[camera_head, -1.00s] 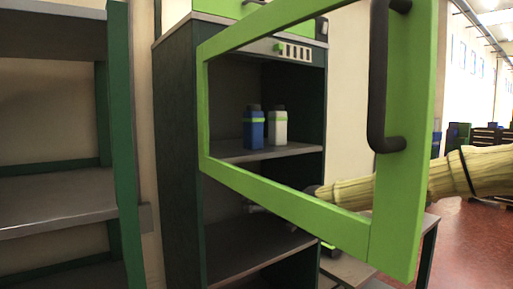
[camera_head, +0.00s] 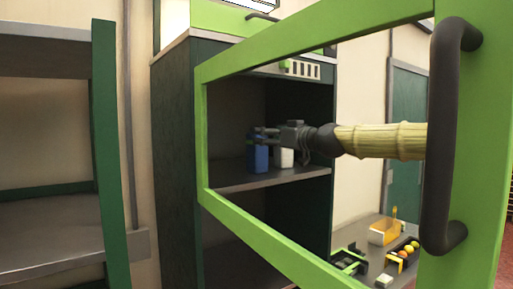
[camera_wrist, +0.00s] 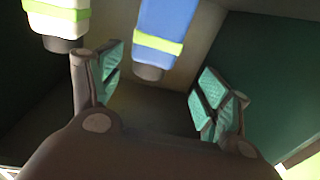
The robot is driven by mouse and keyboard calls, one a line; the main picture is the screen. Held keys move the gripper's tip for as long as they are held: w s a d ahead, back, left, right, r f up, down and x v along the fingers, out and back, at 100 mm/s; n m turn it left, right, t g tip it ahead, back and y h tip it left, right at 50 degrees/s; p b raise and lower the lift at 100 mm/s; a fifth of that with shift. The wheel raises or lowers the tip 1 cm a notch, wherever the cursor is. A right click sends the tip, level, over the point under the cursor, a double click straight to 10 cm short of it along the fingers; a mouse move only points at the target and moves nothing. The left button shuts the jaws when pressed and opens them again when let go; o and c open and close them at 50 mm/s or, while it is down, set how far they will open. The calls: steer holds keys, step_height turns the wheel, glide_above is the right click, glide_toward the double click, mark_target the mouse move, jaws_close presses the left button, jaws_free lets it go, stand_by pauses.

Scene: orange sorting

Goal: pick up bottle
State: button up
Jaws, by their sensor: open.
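A blue bottle (camera_head: 258,158) with a green band and dark cap stands on the cabinet's upper shelf (camera_head: 235,182). A white bottle (camera_head: 285,158) stands just right of it, partly hidden by my arm. My gripper (camera_head: 265,132) is inside the cabinet at the height of the bottle tops. In the wrist view my gripper (camera_wrist: 158,74) is open and empty. There the blue bottle (camera_wrist: 168,28) appears upside down, ahead of the gap between the fingers and nearer the left finger. The white bottle (camera_wrist: 62,18) is outside the left finger.
The open green-framed cabinet door (camera_head: 280,245) with a dark handle (camera_head: 440,140) stands between the head camera and the shelves; my arm shows through its frame. A low table (camera_head: 365,232) at right holds an orange box (camera_head: 385,232) and small items. Dark cabinet walls enclose the gripper.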

steer(key=p+x, duration=0.1)
steer(key=x, duration=0.1)
steer(key=p+x, duration=0.2)
steer(key=x, duration=0.1)
steer(key=shift+w+f, duration=0.35)
steer(key=shift+w, duration=0.15)
steer(key=shift+w+a+f+p, duration=0.2)
steer(key=shift+w, duration=0.3)
steer(key=shift+w+a+f+p, duration=0.2)
steer(key=shift+w+f, duration=0.05)
steer(key=shift+w, duration=0.3)
steer(key=shift+s+r, duration=0.25)
steer(key=shift+s, duration=0.15)
steer(key=shift+c, duration=0.6)
steer(key=shift+w+f, duration=0.15)
steer(key=shift+w, duration=0.1)
steer(key=c, duration=1)
steer(key=shift+s, duration=0.1)
steer(key=shift+c, duration=1)
